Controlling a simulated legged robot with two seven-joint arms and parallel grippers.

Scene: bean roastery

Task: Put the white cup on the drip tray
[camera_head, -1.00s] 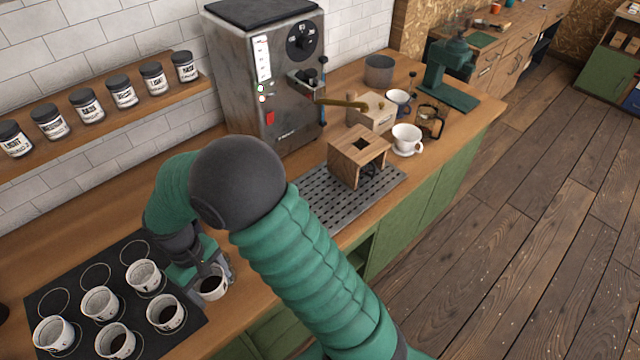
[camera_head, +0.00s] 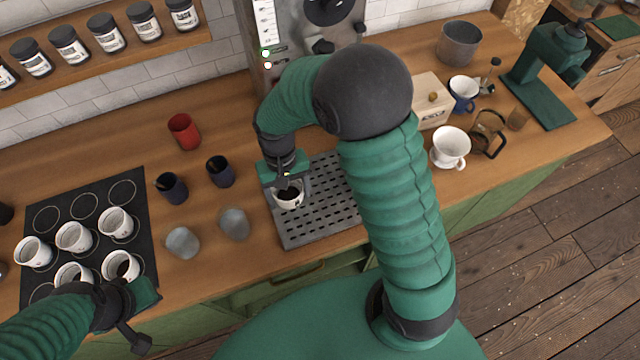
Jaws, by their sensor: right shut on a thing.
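My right gripper (camera_head: 286,182) is shut on a white cup (camera_head: 289,200) with dark contents. The cup is upright over the left part of the perforated grey drip tray (camera_head: 318,232); I cannot tell whether it touches the tray. My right arm hides the tray's right part. My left gripper (camera_head: 134,316) is at the lower left, by the front right corner of a black mat (camera_head: 135,195); its finger opening is not clear. Several other white cups stand on the mat, one with dark contents (camera_head: 121,267).
Two dark blue cups (camera_head: 220,171), a red cup (camera_head: 184,131) and two grey cups (camera_head: 234,223) stand between mat and tray. The coffee machine (camera_head: 284,40) is behind. A white dripper (camera_head: 450,147), wooden box (camera_head: 430,100) and green grinder (camera_head: 550,60) stand at right.

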